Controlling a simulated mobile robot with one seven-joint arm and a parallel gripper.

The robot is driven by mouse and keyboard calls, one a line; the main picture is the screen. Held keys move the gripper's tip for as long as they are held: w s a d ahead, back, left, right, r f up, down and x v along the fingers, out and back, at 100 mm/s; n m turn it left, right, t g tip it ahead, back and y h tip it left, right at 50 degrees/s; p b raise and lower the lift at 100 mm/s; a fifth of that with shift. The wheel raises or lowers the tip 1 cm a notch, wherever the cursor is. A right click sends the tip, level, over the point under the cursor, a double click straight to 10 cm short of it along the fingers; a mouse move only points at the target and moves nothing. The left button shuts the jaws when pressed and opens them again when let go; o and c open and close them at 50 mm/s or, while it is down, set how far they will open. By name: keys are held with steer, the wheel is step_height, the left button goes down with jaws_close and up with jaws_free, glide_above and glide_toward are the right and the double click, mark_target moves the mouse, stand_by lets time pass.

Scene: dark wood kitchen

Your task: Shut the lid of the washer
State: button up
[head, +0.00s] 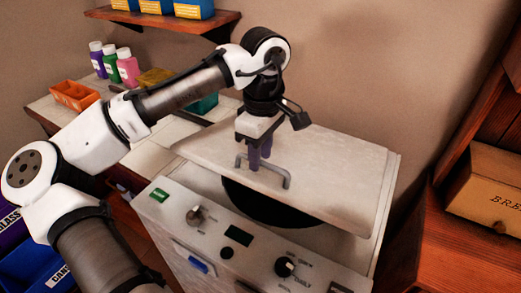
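The washer (170,222) is a white top-loading machine with a control panel on its front. Its pale lid (330,165) is low but not flush. A dark opening (265,203) shows beneath the lid's front edge. A grey bar handle (287,180) stands on the lid near that edge. My gripper (260,160) points down over the lid at the handle, with its dark purple fingers close together. I cannot tell whether they touch the handle or the lid, or whether they are parted.
Bottles (112,62) and an orange tray (75,96) stand on the counter at left. A shelf (175,22) hangs above them. A bread box (490,185) sits on a wooden counter at right. Blue bins (38,268) are low at left.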

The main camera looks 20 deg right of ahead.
jaws_close()
stand_by(0.3)
step_height(320, 180, down, 11)
steer(key=s+a+t+h+b, duration=0.2)
steer(key=b, duration=0.7)
steer(key=shift+s+a+r, duration=0.15)
steer(key=shift+s+a, duration=0.05)
steer(key=shift+s, duration=0.05)
steer(key=shift+c, duration=0.6)
jaws_free()
steer(key=shift+o, duration=0.6)
steer(key=shift+w, duration=0.1)
